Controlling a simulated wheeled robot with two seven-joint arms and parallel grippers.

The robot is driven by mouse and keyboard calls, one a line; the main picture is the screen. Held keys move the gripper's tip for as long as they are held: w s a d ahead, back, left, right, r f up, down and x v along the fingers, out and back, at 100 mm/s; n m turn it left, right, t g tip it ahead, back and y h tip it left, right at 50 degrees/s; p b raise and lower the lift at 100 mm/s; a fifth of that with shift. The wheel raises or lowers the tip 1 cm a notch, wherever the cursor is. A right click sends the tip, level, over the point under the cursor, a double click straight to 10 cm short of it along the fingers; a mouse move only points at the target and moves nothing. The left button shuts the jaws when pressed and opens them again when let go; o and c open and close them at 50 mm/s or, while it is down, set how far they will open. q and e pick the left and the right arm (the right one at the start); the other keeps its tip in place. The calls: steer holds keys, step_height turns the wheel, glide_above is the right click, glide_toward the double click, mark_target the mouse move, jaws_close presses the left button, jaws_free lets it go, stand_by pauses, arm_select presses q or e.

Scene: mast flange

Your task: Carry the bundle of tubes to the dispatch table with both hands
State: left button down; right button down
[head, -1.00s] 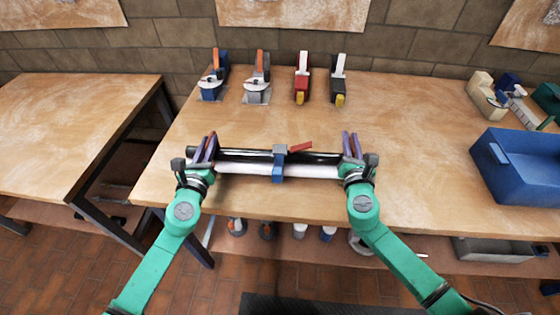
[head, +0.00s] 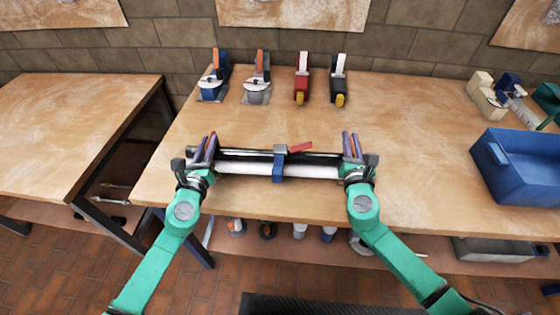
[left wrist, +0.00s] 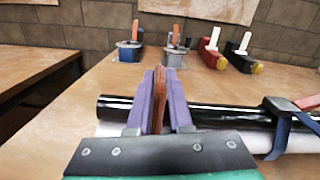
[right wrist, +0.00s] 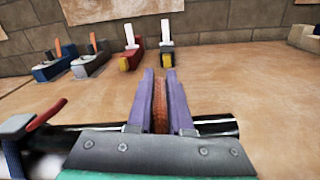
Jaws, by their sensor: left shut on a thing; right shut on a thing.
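The bundle of tubes, a black tube and a white tube (head: 245,170) side by side, lies across the front of the middle table. A blue strap (head: 277,172) with a grey buckle and red lever binds it in the middle. My left gripper (head: 210,147) is shut at the bundle's left end, on an upright brown piece (left wrist: 159,98). My right gripper (head: 350,146) is shut at the right end on a similar brown piece (right wrist: 160,105). How these pieces join the tubes is hidden. Whether the bundle touches the tabletop, I cannot tell.
The middle table (head: 420,170) has bare wood around the bundle. Several tape dispensers (head: 258,85) stand at its back. A blue bin (head: 515,165) stands at right. Another table (head: 70,130), bare, stands at left across a gap. A dark mat (head: 340,305) lies on the floor.

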steer(key=shift+a, duration=0.1)
